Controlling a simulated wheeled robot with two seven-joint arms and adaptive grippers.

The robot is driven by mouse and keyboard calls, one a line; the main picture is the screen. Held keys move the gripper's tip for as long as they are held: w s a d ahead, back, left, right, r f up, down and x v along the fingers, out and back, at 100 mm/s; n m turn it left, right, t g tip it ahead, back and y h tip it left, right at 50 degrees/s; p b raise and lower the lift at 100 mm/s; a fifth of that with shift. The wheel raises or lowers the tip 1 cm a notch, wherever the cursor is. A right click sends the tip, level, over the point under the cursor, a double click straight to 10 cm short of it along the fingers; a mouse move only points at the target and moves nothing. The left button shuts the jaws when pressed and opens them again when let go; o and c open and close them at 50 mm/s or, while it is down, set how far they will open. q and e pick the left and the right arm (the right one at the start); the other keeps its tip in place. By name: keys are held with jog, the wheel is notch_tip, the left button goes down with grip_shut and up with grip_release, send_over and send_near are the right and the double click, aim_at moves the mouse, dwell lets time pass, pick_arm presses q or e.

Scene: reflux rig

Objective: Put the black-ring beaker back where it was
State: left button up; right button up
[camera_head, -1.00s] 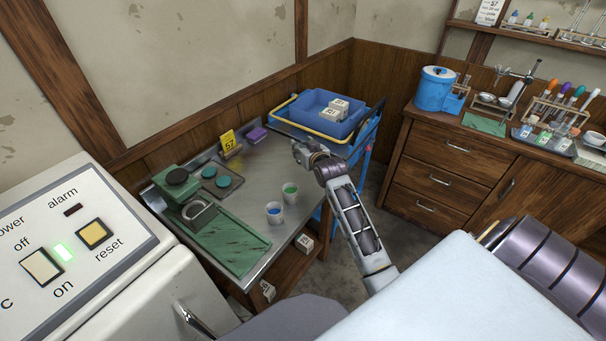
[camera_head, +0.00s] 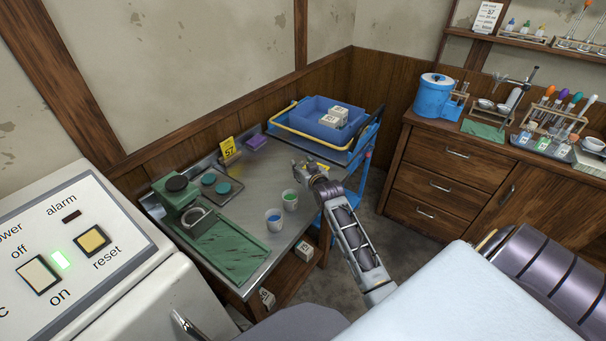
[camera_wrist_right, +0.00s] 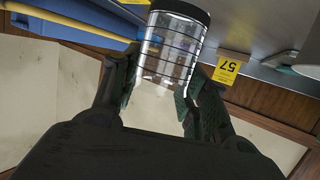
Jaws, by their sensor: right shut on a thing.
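The black-ring beaker (camera_wrist_right: 170,52) is a clear vessel with dark grid lines and a black band at one end. My right gripper (camera_wrist_right: 160,98) is shut on its sides in the right wrist view, with one green-padded finger on each side. In the head view my right gripper (camera_head: 306,169) is over the right edge of the metal table (camera_head: 262,185), near the blue cart. The beaker cannot be made out there. My left gripper is not in view.
Two cups, one with blue (camera_head: 274,220) and one with green (camera_head: 290,199), stand near the gripper. A yellow 57 sign (camera_head: 228,147) and purple block (camera_head: 256,141) are at the back. A blue bin (camera_head: 318,125) sits on the cart. The table's middle is clear.

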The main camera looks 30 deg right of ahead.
jog(key=shift+f, duration=1.65)
jog(key=shift+f, duration=0.15)
jog(key=o, duration=1.1)
jog(key=shift+c, duration=0.2)
jog(key=shift+s, duration=0.1)
jog(key=v, duration=1.2)
